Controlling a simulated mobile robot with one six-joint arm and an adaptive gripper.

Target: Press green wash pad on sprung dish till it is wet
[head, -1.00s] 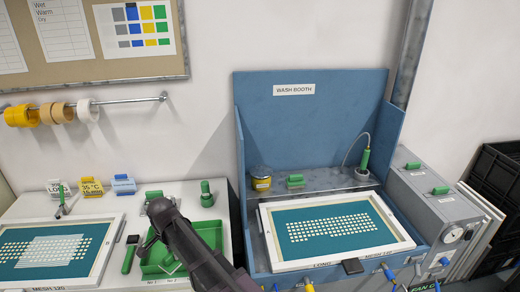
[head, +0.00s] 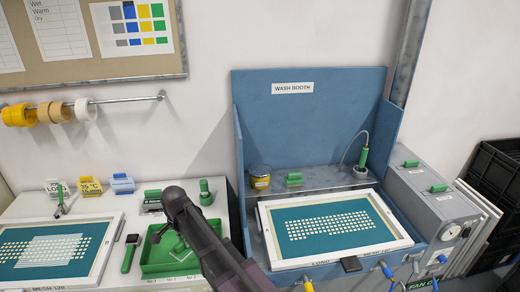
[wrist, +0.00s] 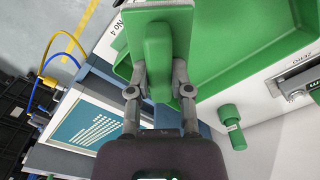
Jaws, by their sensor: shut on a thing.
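My gripper (wrist: 160,92) is shut on an upright green handle (wrist: 157,58) that rises from a green block, which I take to be the wash pad. The tray also shows in the wrist view (wrist: 225,70), below and beside the held block. I cannot tell whether the block touches the tray. I cannot pick out the sprung dish with certainty; the held block and arm cover part of the tray.
A green knobbed cylinder (head: 205,192) stands behind the tray. A framed mesh screen (head: 52,250) lies left of it.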

